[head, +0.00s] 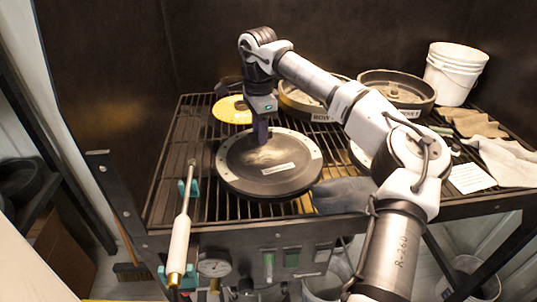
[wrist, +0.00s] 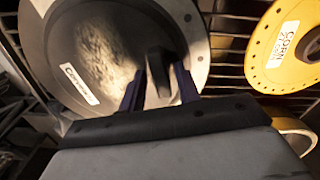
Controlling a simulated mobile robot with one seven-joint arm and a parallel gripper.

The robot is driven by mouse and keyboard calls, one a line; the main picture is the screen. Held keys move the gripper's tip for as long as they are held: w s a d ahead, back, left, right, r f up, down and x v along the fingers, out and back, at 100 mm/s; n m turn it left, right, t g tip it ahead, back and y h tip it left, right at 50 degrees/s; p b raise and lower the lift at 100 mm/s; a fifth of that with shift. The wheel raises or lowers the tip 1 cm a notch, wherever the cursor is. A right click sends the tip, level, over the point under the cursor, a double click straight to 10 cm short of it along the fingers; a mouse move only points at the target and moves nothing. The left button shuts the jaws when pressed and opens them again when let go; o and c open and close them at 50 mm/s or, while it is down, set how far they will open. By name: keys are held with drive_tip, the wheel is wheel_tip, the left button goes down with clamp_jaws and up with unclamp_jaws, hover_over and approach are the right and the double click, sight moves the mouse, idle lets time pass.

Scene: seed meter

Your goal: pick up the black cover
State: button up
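The black cover (head: 240,173) is a wide round disc with a white label and a worn pale patch, lying on the slatted rack within a lighter rim. In the wrist view the cover (wrist: 122,50) fills the left and middle, with a raised dark grip (wrist: 157,72) on it. My gripper (head: 261,143) points down over the cover's far part. In the wrist view my gripper (wrist: 161,70) has its two fingers apart, one on each side of the raised grip. A narrow gap seems to show beside the grip; contact is hard to tell.
A yellow disc marked corn (head: 233,110) lies behind the cover; it also shows in the wrist view (wrist: 283,50). Two round dark pans, one at the back right (head: 397,92), a white bucket (head: 456,75) and cloths (head: 505,160) stand right. A white-handled tool (head: 180,240) is at the front left.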

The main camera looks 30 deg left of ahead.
clamp_jaws()
drive_tip(key=shift+r, duration=0.15)
